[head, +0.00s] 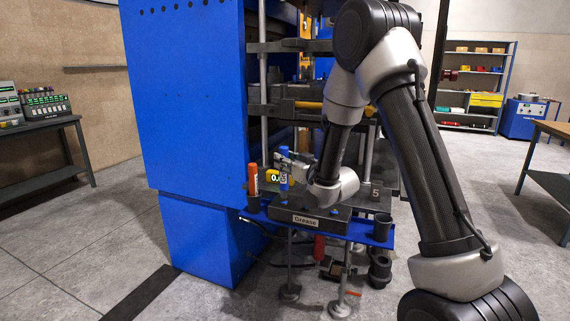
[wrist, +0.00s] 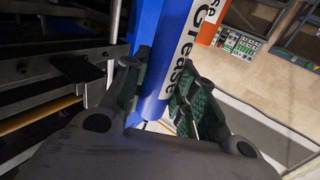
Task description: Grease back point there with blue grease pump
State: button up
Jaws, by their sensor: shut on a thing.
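The blue grease pump is a blue cylinder with a white "Grease" label; it shows upright in the head view (head: 284,156) and close up in the wrist view (wrist: 149,50). My gripper (wrist: 163,70) has its green-padded fingers on both sides of the pump's body and is shut on it. In the head view my gripper (head: 288,160) is small and partly hidden by my wrist. I cannot make out the back grease point.
An orange pump (head: 253,179) stands just left of the blue one. A dark cup (head: 382,227) is at the shelf's right end. The big blue press (head: 190,95) rises behind and left, with dark plates and posts beside it. Open floor lies on both sides.

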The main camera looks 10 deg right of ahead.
aim_at(285, 147)
jog(key=shift+r, duration=3.1)
